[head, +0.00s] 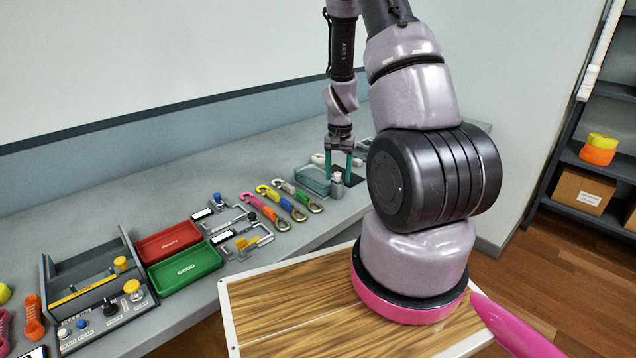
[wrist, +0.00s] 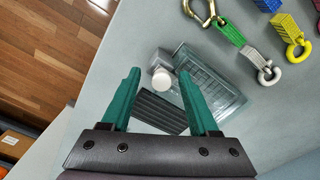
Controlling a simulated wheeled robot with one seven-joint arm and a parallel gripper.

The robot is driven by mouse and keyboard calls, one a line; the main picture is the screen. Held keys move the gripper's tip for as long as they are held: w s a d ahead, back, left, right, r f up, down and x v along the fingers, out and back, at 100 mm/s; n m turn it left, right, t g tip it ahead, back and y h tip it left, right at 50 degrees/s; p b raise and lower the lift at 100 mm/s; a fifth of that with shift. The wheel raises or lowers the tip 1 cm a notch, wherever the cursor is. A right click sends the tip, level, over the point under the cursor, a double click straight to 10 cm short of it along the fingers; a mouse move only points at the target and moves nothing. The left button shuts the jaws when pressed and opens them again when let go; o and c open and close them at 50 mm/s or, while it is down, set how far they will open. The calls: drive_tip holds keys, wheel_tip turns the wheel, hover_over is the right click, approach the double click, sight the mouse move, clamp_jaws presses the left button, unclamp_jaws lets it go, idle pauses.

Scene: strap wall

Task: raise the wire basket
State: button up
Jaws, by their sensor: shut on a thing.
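A clear teal, box-shaped container with grid-like lines (wrist: 222,88) sits on the grey counter; it is the closest match I see to the wire basket. It also shows in the head view (head: 312,181), just left of my gripper (head: 338,180). My gripper's teal fingers (wrist: 160,74) point down and stand on either side of a small grey piece with a white cap (wrist: 162,82). That piece shows below the fingers in the head view (head: 337,188). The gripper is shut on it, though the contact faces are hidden.
A dark ribbed pad (wrist: 158,112) lies beside the container. Several coloured hook straps (head: 283,203) lie to the left. Farther left are a red tray (head: 168,241), a green tray (head: 185,266) and a control box (head: 105,310).

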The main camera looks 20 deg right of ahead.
drive_tip(key=shift+s+f, duration=0.2)
drive_tip(key=shift+s, duration=0.05)
drive_tip(key=shift+w+r, duration=0.15)
drive_tip(key=shift+r, duration=0.35)
drive_tip(key=shift+w+r, duration=0.15)
drive_tip(key=shift+r, duration=2.45)
drive_tip(key=c, duration=0.4)
drive_tip(key=shift+r, duration=0.35)
drive_tip(key=shift+c, duration=1.3)
drive_tip(key=shift+r, duration=2.65)
drive_tip(key=shift+a+r, duration=0.1)
